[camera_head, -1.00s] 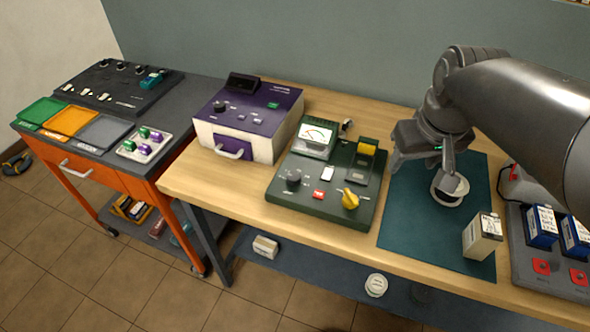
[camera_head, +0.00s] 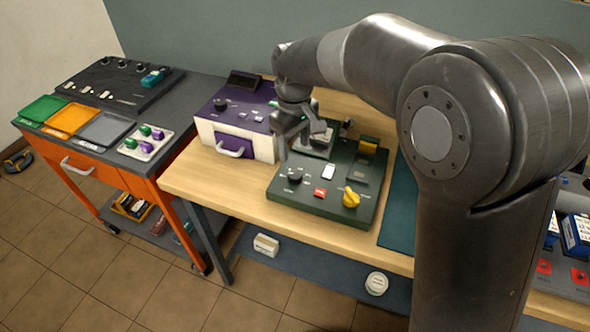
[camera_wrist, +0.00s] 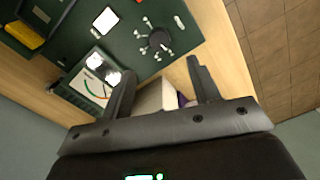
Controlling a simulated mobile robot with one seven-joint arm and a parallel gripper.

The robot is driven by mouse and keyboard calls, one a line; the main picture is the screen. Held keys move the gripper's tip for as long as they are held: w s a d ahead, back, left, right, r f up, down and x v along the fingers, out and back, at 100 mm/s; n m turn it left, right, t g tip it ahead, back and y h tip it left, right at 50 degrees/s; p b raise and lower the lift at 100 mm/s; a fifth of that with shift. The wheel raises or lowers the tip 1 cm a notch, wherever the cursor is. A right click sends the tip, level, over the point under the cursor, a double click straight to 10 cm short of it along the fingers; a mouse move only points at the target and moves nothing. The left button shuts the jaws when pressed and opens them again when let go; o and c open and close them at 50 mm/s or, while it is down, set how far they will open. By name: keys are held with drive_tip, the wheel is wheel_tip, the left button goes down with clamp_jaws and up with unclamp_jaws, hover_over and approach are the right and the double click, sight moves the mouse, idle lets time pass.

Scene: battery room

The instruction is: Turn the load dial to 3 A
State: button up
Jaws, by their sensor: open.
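The dark green tester panel (camera_head: 318,212) lies on the wooden bench. A black dial (camera_head: 295,174) sits at its left front. In the wrist view the dial (camera_wrist: 158,38) has pale marks around it; I cannot read them or its setting. A yellow knob (camera_head: 351,197) sits at the panel's right front. My gripper (camera_head: 300,143) is open and empty, above the back left of the panel, behind the dial and apart from it. In the wrist view my gripper (camera_wrist: 162,80) has both fingers spread, with the dial beyond them. The gripper partly hides the meter (camera_head: 322,141).
A purple and white box (camera_head: 235,135) stands close to the left of the gripper. My arm covers much of the bench's right side, including most of the teal mat (camera_head: 399,215).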

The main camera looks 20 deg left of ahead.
sight(295, 174)
wheel_tip(295, 174, down, 10)
drive_tip(key=shift+r, duration=0.1)
idle(0.4)
drive_tip(key=c, duration=1)
